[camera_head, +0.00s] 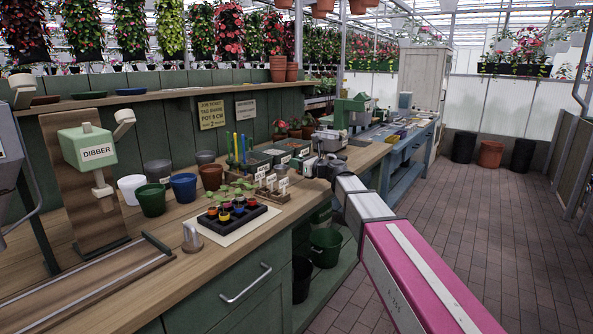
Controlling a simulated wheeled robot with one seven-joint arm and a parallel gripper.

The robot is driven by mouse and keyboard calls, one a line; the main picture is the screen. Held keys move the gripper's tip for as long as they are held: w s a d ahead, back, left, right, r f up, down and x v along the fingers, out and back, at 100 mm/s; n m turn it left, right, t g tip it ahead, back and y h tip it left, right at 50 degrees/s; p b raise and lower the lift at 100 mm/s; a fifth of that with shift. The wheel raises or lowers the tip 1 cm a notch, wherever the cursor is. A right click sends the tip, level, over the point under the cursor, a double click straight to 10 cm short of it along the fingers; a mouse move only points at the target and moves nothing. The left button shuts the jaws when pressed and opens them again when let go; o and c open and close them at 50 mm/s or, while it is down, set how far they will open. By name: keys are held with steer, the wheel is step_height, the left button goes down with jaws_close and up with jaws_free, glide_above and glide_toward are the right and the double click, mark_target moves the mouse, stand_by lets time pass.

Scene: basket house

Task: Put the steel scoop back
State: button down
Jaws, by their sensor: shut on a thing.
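My gripper (322,168) is at the end of my arm, over the bench beside the dark soil bins (258,159). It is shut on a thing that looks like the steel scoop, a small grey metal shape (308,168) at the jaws. Its outline is too small to make out, and the gripper partly hides it. I cannot tell whether it touches the bench or a bin.
A black tray of small coloured pots (232,214) and labelled seedlings (272,188) stand left of my gripper. Several pots, one blue (184,187), are farther left by the dibber machine (92,150). A green machine (350,112) stands behind. The floor (490,220) at right is clear.

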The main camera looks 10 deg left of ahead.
steer(key=shift+f, duration=1.3)
steer(key=c, duration=1)
jaws_free()
steer(key=shift+f, duration=0.1)
steer(key=shift+c, duration=0.2)
steer(key=v, duration=1.2)
